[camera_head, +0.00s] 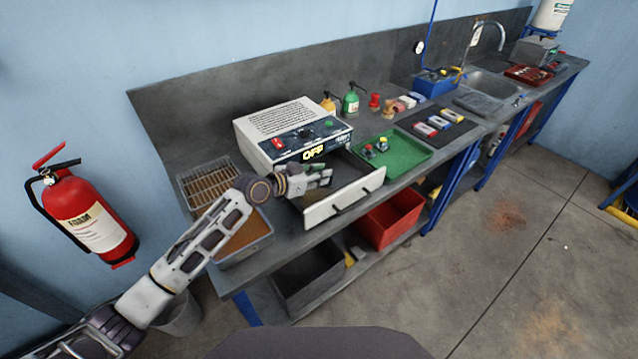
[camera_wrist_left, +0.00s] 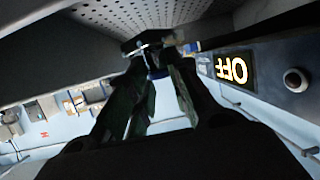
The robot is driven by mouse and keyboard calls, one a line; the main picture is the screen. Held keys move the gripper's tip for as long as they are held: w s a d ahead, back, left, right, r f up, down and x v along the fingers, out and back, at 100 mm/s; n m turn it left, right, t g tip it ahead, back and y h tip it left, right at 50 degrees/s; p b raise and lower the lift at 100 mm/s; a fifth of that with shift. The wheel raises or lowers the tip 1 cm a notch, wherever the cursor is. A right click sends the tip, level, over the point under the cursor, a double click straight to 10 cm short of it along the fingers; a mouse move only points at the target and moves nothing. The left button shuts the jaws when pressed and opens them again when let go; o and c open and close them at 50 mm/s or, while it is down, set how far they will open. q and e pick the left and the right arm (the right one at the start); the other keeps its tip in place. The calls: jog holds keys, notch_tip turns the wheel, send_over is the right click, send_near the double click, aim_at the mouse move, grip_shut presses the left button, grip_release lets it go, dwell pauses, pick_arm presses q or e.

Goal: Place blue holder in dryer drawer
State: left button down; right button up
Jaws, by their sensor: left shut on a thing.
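The white dryer (camera_head: 292,128) stands on the bench with its OFF display lit. Its drawer is pulled out, and its white front panel (camera_head: 345,196) faces the room. My left gripper (camera_head: 326,178) is over the open drawer, behind the front panel. In the left wrist view, its dark fingers (camera_wrist_left: 155,60) close on a small dark piece with a blue part (camera_wrist_left: 153,66), seemingly the blue holder. Most of the piece is hidden by the fingers. A greenish item shows beside the gripper in the head view; I cannot tell what it is. My right gripper is not in view.
A green tray (camera_head: 405,158) with two small holders lies right of the drawer. A wire basket (camera_head: 207,184) and a grey bin (camera_head: 243,245) are at the left. Bottles, including a green one (camera_head: 351,101), stand behind. A red bin (camera_head: 388,222) is below the bench.

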pick_arm(q)
jog(key=shift+f, duration=1.85)
jog(key=c, duration=1.3)
grip_release()
jog(key=shift+f, duration=0.1)
jog(key=shift+s+a, duration=0.1)
